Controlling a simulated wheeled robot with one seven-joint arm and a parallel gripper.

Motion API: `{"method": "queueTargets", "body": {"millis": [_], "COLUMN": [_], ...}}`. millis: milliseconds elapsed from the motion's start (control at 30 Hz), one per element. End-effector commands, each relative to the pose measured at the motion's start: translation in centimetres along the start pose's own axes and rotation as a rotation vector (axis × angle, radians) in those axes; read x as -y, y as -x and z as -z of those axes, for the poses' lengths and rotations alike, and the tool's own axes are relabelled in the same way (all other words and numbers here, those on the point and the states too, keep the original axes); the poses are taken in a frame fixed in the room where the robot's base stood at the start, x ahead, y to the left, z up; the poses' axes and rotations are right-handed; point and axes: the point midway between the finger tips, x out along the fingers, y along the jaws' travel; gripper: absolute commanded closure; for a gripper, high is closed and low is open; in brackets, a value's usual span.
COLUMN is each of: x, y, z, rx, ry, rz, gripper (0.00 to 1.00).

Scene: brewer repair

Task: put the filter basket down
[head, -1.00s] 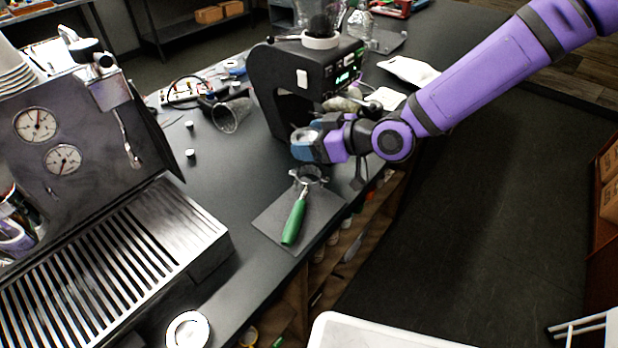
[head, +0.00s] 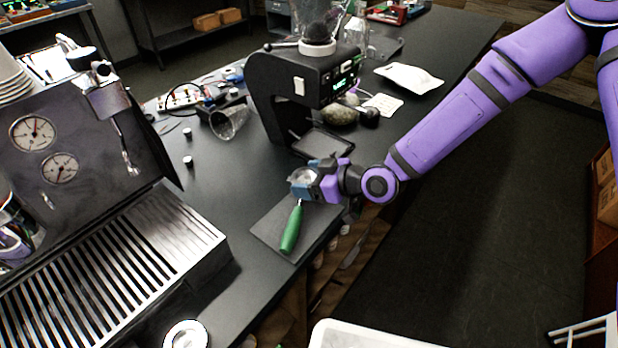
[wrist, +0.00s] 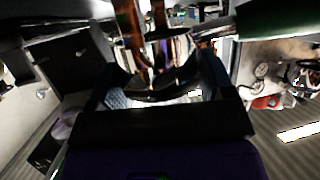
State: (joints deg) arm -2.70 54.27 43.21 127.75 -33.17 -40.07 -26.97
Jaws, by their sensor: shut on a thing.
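My gripper (head: 306,181) is shut on the filter basket (head: 302,175), a small metal cup whose rim shows between the blue fingertips in the head view. It is at the head end of the portafilter, whose green handle (head: 291,230) lies over the dark mat (head: 268,228). The gripper and basket hide the portafilter's ring, so I cannot tell whether the basket touches it. In the wrist view the gripper (wrist: 155,98) has its fingers around a shiny rim, and the green handle (wrist: 275,22) shows at the upper right.
The black grinder (head: 300,85) stands behind my gripper. The espresso machine (head: 90,170) fills the left. A clear cup (head: 230,120) lies on the counter. The counter's edge runs close on the right of the mat, with a white bin (head: 370,336) below.

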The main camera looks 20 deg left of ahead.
Motion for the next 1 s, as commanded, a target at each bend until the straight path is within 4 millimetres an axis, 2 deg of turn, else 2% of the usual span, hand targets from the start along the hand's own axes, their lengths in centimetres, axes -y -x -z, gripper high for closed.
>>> {"method": "queueTargets", "body": {"millis": [300,333,433,733,867,1000], "x": [0.0,0.0,0.0,-0.1,-0.1,0.1], "y": [-0.1,-0.1,-0.1,-0.1,1.5,4.0], "z": [-0.3,-0.3,-0.3,-0.3,-0.3,-0.5], "rx": [0.0,0.0,0.0,0.0,0.001,0.002], "ry": [0.0,0.001,0.001,0.0,0.0,0.0], "rz": [0.0,0.0,0.0,-0.001,-0.002,-0.002], "gripper": [0.48,0.23,0.0,0.0,0.0,0.0]}}
